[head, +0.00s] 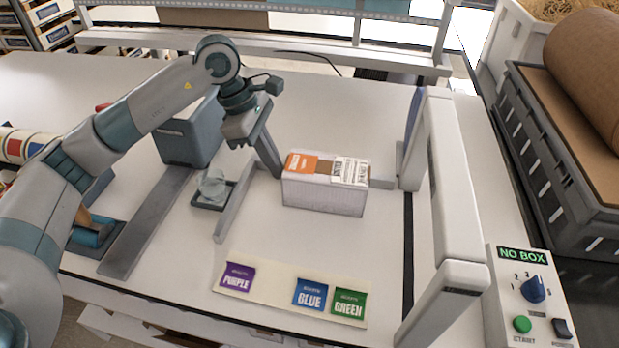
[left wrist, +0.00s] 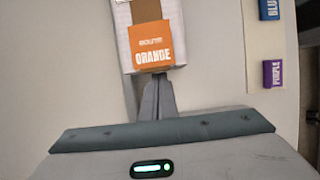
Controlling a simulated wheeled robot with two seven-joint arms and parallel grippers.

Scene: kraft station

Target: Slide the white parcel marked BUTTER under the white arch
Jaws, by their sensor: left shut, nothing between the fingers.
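The white parcel (head: 325,194) lies on the white table left of the arch. An orange label covers its left end and a printed white label lies on top at the right. The orange label reads ORANGE in the left wrist view (left wrist: 152,45); I cannot read BUTTER. The white arch (head: 447,190) stands at the right over a dark strip. My left gripper (head: 277,172) is shut and empty, fingers pointing down at the parcel's left end. Its fingertips also show in the left wrist view (left wrist: 157,80); whether they touch the parcel is unclear. My right gripper is not in view.
A strip with purple, blue and green stickers (head: 265,290) lies in front. A control box (head: 528,298) reading NO BOX stands at the right. A small dish with a clear object (head: 212,190) and a grey bin (head: 188,138) are at left. Grey guide bars (head: 236,208) lie near the parcel.

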